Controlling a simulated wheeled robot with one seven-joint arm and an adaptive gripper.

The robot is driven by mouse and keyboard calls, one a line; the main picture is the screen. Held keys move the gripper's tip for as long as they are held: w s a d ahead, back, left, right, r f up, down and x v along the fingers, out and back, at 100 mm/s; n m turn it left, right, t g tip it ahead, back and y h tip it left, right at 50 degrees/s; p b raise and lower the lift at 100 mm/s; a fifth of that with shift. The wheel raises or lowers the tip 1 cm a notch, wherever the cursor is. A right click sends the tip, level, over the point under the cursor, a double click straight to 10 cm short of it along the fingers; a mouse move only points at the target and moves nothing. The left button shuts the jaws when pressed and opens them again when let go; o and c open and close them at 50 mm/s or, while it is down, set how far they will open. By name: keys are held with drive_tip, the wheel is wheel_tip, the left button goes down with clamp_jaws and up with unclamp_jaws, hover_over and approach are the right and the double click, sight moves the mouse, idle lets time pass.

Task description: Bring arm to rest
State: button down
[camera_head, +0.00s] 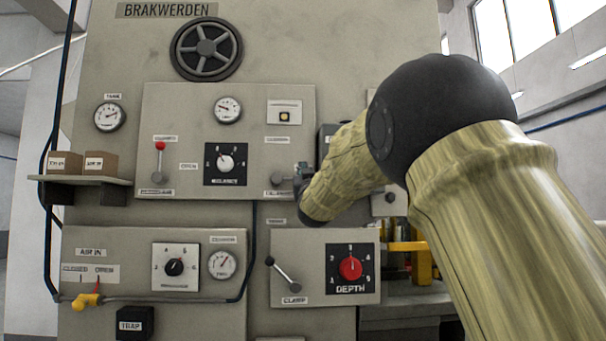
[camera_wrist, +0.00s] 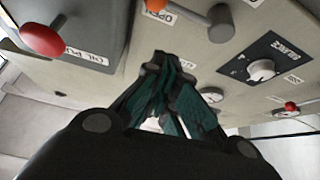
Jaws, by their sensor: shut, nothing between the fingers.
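My arm (camera_head: 480,190), in a yellowish fabric sleeve with a dark joint, reaches in from the right in the head view. It bends toward the machine's front panel. My gripper (camera_head: 303,170) is small and partly hidden by the forearm there, close to a grey lever pivot (camera_head: 278,180). In the wrist view my gripper (camera_wrist: 172,64) has its dark green fingers drawn together, with nothing seen between them. Whether the fingers touch the panel cannot be told.
The machine panel (camera_head: 270,110) stands close ahead. A red-knobbed lever (camera_head: 160,160), the clamp lever (camera_head: 283,274) and the red depth dial (camera_head: 350,268) stick out. A shelf (camera_head: 75,180) holds boxes at left.

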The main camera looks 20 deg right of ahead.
idle(0.4)
drive_tip(key=w+f+g+y+p, duration=0.1)
drive_tip(key=w+f+g, duration=0.15)
drive_tip(key=f, duration=1.85)
drive_tip(key=w+f+g, duration=0.1)
drive_tip(key=f+g, duration=0.3)
drive_tip(key=f, duration=1.6)
drive_tip(key=s+f+g+y+p, duration=0.15)
drive_tip(key=s+f, duration=0.45)
drive_tip(key=f, duration=0.9)
drive_tip(key=s+f+g, duration=0.3)
drive_tip(key=s+f, duration=0.3)
drive_tip(key=f, duration=1)
drive_tip(key=s+a+f+g+p, duration=0.15)
drive_tip(key=s+f+g, duration=0.45)
drive_tip(key=s+f, duration=1.75)
drive_tip(key=s+a+f+g, duration=0.1)
drive_tip(key=s+g, duration=0.1)
drive_tip(key=s, duration=1)
drive_tip(key=s+a+f+g+y, duration=0.1)
drive_tip(key=s+f+g, duration=0.1)
drive_tip(key=s, duration=1)
drive_tip(key=s+a+f+g+p, duration=0.1)
drive_tip(key=s+f+g, duration=0.1)
drive_tip(key=s, duration=1)
drive_tip(key=shift+a+f+g, duration=0.25)
drive_tip(key=shift+a+g, duration=0.1)
drive_tip(key=shift+g, duration=0.05)
